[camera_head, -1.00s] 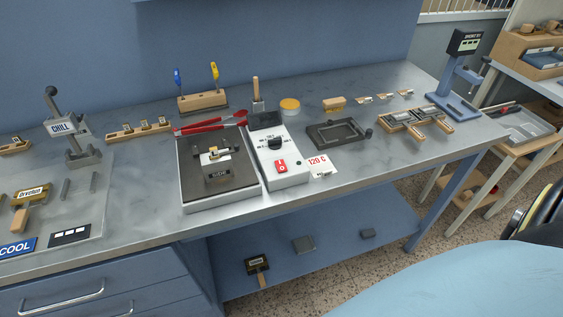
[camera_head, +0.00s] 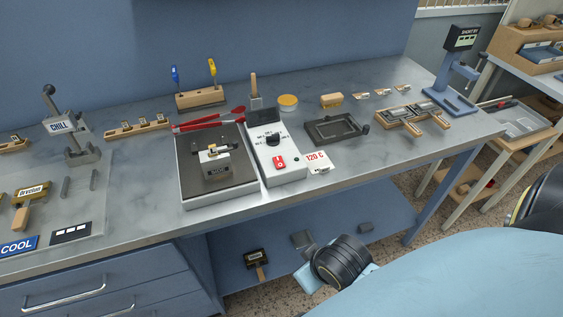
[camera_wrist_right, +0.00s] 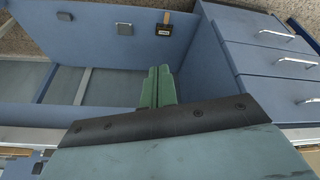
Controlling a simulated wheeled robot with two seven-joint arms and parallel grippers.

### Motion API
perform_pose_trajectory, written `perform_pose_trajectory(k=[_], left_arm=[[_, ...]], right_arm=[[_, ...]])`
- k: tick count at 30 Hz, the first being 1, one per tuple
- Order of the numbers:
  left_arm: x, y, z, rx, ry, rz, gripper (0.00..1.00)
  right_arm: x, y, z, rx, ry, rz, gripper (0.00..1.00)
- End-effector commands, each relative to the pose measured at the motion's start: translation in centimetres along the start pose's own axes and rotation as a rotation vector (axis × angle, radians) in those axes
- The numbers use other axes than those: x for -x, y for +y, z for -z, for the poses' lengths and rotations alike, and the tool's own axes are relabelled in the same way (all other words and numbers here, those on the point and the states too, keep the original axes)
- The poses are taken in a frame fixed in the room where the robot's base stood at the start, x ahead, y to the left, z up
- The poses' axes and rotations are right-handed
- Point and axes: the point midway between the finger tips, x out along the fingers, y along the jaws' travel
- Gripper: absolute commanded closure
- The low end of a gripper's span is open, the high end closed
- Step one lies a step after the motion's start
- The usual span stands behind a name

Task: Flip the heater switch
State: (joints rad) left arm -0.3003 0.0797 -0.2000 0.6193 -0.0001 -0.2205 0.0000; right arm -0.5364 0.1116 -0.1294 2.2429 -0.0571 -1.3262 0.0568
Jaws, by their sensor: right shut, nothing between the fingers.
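The heater (camera_head: 281,177) is a white control box with a red switch (camera_head: 279,162) near its front and a black dial (camera_head: 273,140) behind it. A dark hot plate (camera_head: 236,185) stands at its left, with a small metal block (camera_head: 215,164) on it. A card reading 120 C (camera_head: 317,162) lies to the right of the box. My right gripper (camera_wrist_right: 158,88) shows in the right wrist view with its green fingers together and nothing between them. It is away from the switch, over the area of the lower shelf. My left gripper is not in view.
Red tongs (camera_head: 208,120) lie behind the hot plate. A dark tray (camera_head: 337,130) and wooden jig (camera_head: 412,118) are to the right. The CHILL press (camera_head: 75,140) stands left. The table's front edge lies between my right arm and the heater.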

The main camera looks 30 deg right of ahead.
Motion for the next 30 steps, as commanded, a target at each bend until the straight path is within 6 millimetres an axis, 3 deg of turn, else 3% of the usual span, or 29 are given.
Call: perform_pose_trajectory(k=[3,6,12,18,30], left_arm=[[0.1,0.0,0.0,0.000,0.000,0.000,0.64],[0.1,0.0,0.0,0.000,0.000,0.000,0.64],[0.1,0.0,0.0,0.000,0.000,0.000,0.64],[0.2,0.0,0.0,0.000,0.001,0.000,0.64],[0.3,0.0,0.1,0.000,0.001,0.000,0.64]], right_arm=[[4.8,2.4,5.2,-0.105,0.223,-0.098,1.00],[7.4,4.3,9.5,-0.197,0.442,-0.174,1.00],[11.3,6.1,14.8,-0.273,0.768,-0.227,1.00],[13.5,6.3,17.1,-0.286,0.929,-0.226,1.00],[13.7,6.3,17.4,-0.285,0.942,-0.225,1.00]])
